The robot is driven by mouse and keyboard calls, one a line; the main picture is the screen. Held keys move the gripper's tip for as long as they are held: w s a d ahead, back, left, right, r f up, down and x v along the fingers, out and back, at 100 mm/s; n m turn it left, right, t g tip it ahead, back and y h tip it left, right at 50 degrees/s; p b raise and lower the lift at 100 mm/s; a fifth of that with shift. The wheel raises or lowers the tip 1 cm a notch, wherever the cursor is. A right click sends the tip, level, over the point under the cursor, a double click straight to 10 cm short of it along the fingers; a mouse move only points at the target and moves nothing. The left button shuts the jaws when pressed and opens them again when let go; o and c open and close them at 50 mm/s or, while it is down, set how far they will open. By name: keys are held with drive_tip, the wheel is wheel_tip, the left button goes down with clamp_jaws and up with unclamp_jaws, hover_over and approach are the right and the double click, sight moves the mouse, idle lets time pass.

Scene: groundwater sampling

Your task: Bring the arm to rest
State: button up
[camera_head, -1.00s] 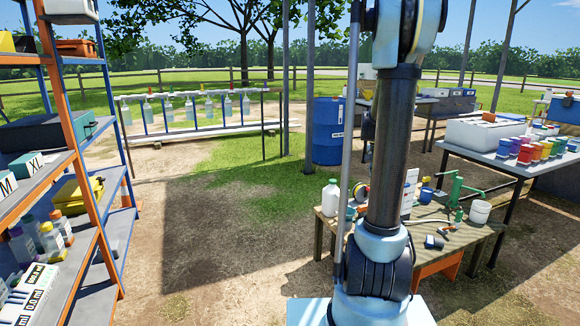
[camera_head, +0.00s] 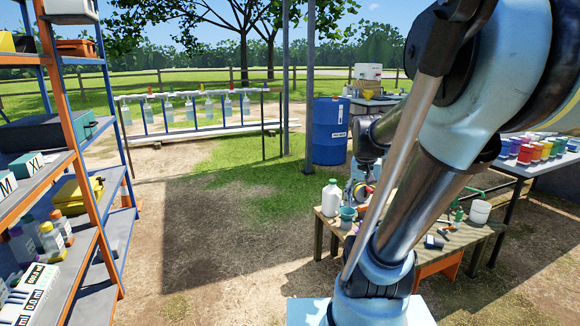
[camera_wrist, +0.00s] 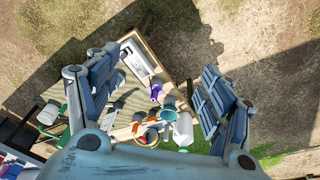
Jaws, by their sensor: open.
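My gripper (camera_wrist: 160,92) is open in the wrist view, its two padded fingers spread wide at left and right with nothing between them. It hangs in the air above the wooden worktable, pointing down at it. In the head view my arm crosses the right half of the picture, leaning up to the right.
The wooden worktable (camera_head: 467,236) holds a white jug (camera_head: 330,198), a green hand pump and several small items. A blue barrel (camera_head: 331,132) stands behind it. A shelf rack (camera_head: 118,228) is at left and a bottle rack (camera_head: 195,133) behind. The ground between is clear.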

drive_tip(key=s+a+f+n, duration=0.2)
drive_tip(key=s+f, duration=0.1)
drive_tip(key=s, duration=0.2)
drive_tip(key=s+a+f+n+y, duration=0.1)
drive_tip(key=s+a+f+n, duration=0.1)
drive_tip(key=s, duration=0.4)
drive_tip(key=shift+a+f+n, duration=0.3)
drive_tip(key=shift+a+f, duration=0.2)
drive_tip(key=shift+f, duration=0.2)
drive_tip(key=shift+w+f, duration=0.2)
drive_tip(key=shift+w, duration=0.25)
